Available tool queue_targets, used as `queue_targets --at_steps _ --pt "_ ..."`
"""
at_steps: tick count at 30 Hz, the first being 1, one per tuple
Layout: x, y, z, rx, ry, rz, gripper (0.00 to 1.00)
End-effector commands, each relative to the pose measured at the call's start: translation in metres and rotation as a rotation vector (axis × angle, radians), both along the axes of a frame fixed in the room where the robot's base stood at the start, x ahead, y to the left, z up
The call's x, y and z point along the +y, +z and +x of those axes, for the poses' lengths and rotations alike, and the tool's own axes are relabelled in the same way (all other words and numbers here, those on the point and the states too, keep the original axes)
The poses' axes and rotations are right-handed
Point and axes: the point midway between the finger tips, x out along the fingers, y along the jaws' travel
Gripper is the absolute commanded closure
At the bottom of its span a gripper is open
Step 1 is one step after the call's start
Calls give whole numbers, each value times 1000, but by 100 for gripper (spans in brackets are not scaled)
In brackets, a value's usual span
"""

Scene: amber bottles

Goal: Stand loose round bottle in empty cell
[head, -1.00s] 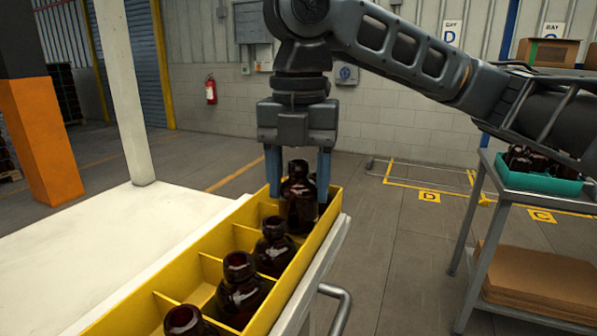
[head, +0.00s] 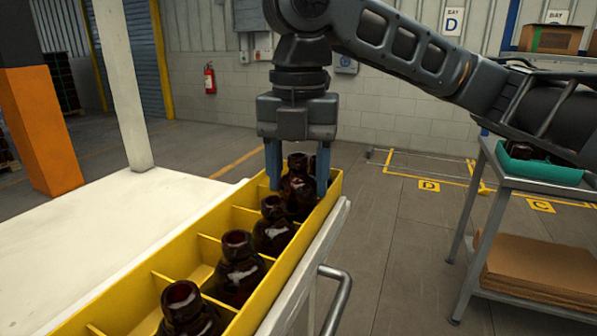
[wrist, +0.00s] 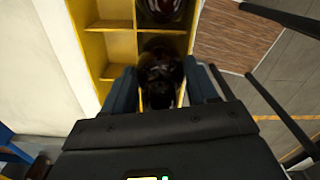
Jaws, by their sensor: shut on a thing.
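My gripper (head: 297,170) points down over the far end of the yellow divided crate (head: 180,247). Its two blue fingers stand on either side of a dark amber bottle (head: 298,190) and are shut on it. The held bottle is upright, with its lower part hidden behind the crate wall and a neighbouring bottle. In the wrist view the held bottle (wrist: 160,75) shows between the fingers, over the crate's right column. Other amber bottles (head: 272,232), (head: 239,272), (head: 183,308) stand in a row along the crate's right side. Left-side cells look empty.
A white tabletop (head: 110,245) lies left of the crate. A grey cart (head: 520,180) at right carries a teal tray (head: 540,171) and, lower down, brown cardboard (head: 535,268). A metal handle (head: 338,296) sticks out right of the crate.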

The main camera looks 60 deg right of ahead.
Motion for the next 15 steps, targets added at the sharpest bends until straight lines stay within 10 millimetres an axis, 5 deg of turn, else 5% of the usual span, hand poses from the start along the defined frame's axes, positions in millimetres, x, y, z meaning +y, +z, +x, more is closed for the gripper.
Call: queue_targets --at_steps 9,10,15 --pt "0 -8 0 0 0 0 75" --pt "0 -8 0 -1 0 0 41" --pt "0 -7 0 0 0 0 25"
